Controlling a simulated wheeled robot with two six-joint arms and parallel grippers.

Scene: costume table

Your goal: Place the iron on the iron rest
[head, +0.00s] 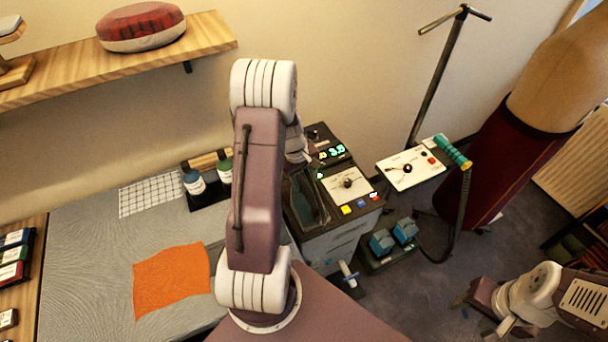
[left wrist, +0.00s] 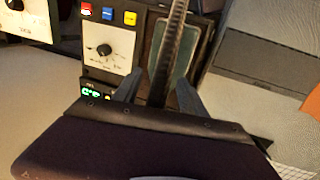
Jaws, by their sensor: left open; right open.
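My left gripper (left wrist: 159,77) is open in the left wrist view, its two fingers apart. A dark ribbed strip (left wrist: 176,30) runs between the fingers; I cannot tell whether it touches them or is part of an iron. Behind it lies a dark-framed, grey-green recessed tray, which may be the iron rest (left wrist: 200,48). In the head view the tray (head: 309,200) sits on the control unit, just right of my left arm, which hides the left gripper. My right gripper (head: 464,304) is at the lower right, small and apart from the unit.
The control unit has a dial panel (head: 348,186) and coloured buttons. Bottles (head: 193,179), an orange cloth (head: 172,278) and a checked cloth (head: 150,196) are on the grey table. A teal-handled hose (head: 452,152), blue pedals (head: 382,241) and a dress form (head: 515,150) stand right.

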